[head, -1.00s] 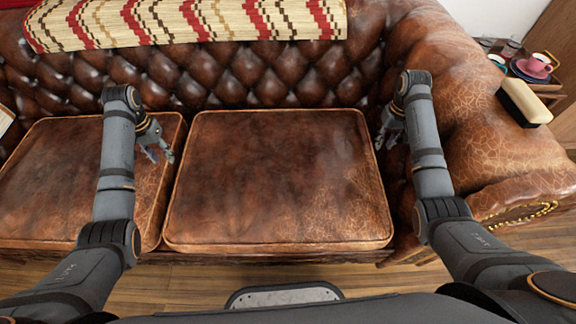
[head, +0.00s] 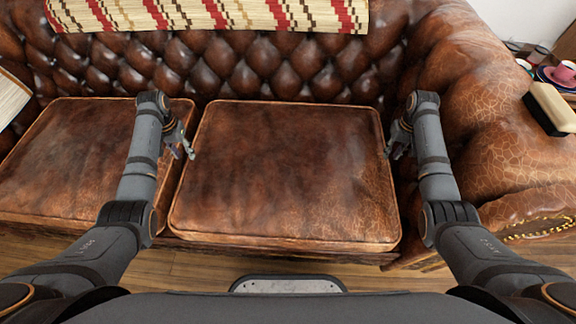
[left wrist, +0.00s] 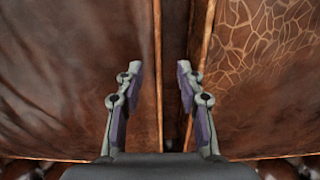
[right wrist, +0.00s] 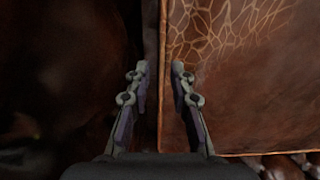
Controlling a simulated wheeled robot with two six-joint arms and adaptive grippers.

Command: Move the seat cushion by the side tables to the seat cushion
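Two brown leather seat cushions lie side by side on the sofa: the right cushion (head: 290,175), nearer the side table, and the left cushion (head: 75,155). My left gripper (head: 186,143) is open and empty over the gap between them. In the left wrist view its fingers (left wrist: 160,85) straddle the gap, with the right cushion (left wrist: 75,80) on the left and the left cushion (left wrist: 260,75) on the right. My right gripper (head: 393,150) is open and empty at the right cushion's right edge. In the right wrist view its fingers (right wrist: 160,85) are above that edge (right wrist: 235,90). Contact cannot be told.
The tufted sofa back (head: 240,65) rises behind, with a patterned blanket (head: 200,15) on top. The sofa arm (head: 510,150) stands at the right and carries a brush (head: 550,108). Cups stand on a side table behind it. Wooden floor (head: 200,266) shows in front.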

